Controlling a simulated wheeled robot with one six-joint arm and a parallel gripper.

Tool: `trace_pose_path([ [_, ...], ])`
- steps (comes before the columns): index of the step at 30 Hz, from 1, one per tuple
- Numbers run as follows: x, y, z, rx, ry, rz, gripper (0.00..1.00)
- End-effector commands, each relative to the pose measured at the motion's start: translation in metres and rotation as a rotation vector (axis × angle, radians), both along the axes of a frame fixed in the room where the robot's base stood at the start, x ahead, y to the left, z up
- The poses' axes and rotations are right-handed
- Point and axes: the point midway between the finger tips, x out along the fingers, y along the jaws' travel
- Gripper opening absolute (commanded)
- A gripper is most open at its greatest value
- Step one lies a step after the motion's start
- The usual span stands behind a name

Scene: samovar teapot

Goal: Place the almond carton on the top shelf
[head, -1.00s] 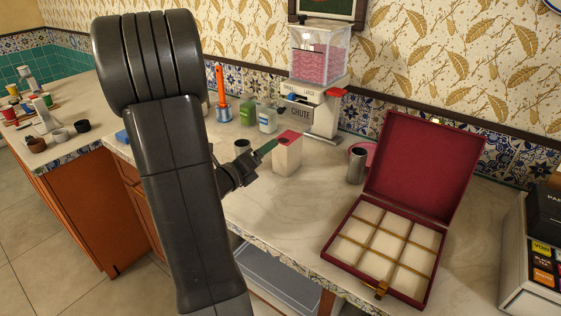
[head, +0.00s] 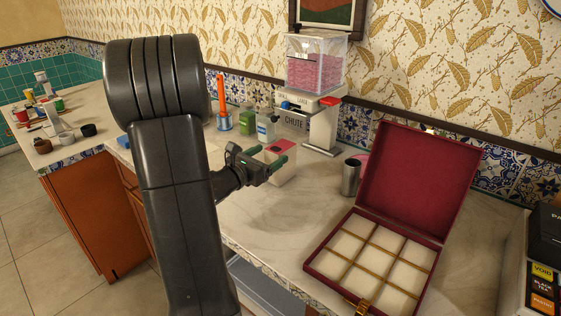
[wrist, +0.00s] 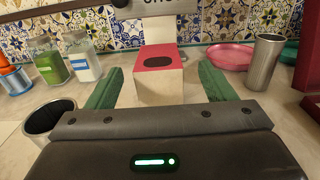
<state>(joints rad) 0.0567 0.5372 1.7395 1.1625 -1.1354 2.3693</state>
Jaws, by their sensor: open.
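A pale carton with a red top and a dark oval opening (head: 281,172) stands upright on the counter; I take it for the almond carton. It also shows in the wrist view (wrist: 158,78), centred ahead of my gripper. My gripper (head: 268,156) is open, with its green fingers spread. In the wrist view its fingers (wrist: 158,86) lie to the left and right of the carton, with gaps on both sides. I cannot identify the top shelf in either view.
The chute dispenser (head: 318,95) stands behind the carton. A metal cup (head: 350,178) and pink plate (wrist: 230,56) are to the right, then an open red box (head: 375,262). Green (wrist: 48,62) and white (wrist: 82,62) jars stand left. A dark-mouthed cup (wrist: 48,122) sits near the left finger.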

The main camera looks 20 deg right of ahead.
Motion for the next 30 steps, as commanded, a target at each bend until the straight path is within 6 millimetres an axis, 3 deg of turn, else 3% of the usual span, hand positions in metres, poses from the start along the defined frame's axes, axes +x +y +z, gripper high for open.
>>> trace_pose_path([
  [8, 0.009, -0.015, 0.0, 0.0, 0.002, 0.0, 0.76],
  [18, 0.033, -0.053, -0.002, -0.001, 0.001, -0.001, 0.76],
  [25, 0.034, -0.054, -0.003, -0.001, 0.001, 0.001, 0.76],
  [30, 0.034, -0.054, -0.003, -0.001, 0.001, 0.001, 0.43],
])
